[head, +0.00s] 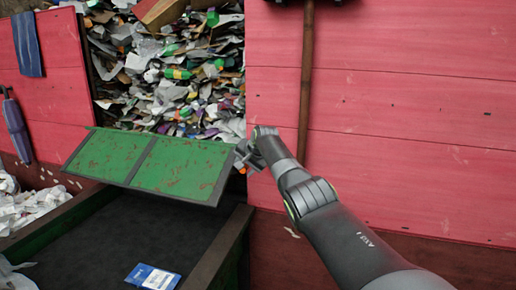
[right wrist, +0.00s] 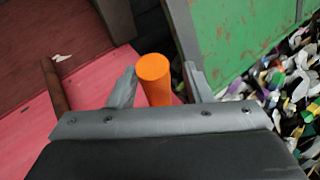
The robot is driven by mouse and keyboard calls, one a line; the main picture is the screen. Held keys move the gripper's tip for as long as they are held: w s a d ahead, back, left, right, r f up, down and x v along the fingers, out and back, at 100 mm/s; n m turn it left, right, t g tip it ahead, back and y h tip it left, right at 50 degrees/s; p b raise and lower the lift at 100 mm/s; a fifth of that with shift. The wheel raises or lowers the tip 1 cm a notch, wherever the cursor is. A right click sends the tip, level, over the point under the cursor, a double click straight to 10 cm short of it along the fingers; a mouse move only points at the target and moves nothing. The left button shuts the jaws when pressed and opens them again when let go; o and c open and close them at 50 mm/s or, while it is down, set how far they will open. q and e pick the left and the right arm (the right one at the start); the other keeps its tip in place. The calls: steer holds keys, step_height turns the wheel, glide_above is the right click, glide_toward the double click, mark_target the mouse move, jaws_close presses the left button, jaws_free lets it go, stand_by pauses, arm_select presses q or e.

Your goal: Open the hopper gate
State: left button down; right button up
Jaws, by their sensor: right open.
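The hopper gate (head: 155,164) is a green, rust-flecked panel in a dark frame. It slants across the lower part of the hopper opening, with mixed waste heaped behind it. It also shows in the right wrist view (right wrist: 235,35). My right gripper (head: 247,158) is at the gate's right end. In the right wrist view its open fingers (right wrist: 160,86) stand on either side of an orange cylindrical handle (right wrist: 153,78). I cannot tell whether they touch it. Where the handle joins the gate is hidden. My left gripper is out of view.
The waste heap (head: 170,75) fills the hopper. A dark belt (head: 110,235) with green side walls runs below the gate, with a blue-and-white packet (head: 152,277) on it. A red wall (head: 400,110) stands at right, with a broom handle (head: 307,80) against it.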

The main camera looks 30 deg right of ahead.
steer(key=shift+v, duration=1)
steer(key=shift+s+r+b, duration=0.25)
steer(key=shift+s+b, duration=0.1)
steer(key=shift+b, duration=0.05)
steer(key=b+v, duration=0.5)
steer(key=v, duration=0.8)
steer(key=shift+s+r, duration=0.25)
steer(key=shift+r, duration=0.1)
steer(key=shift+a+f, duration=0.1)
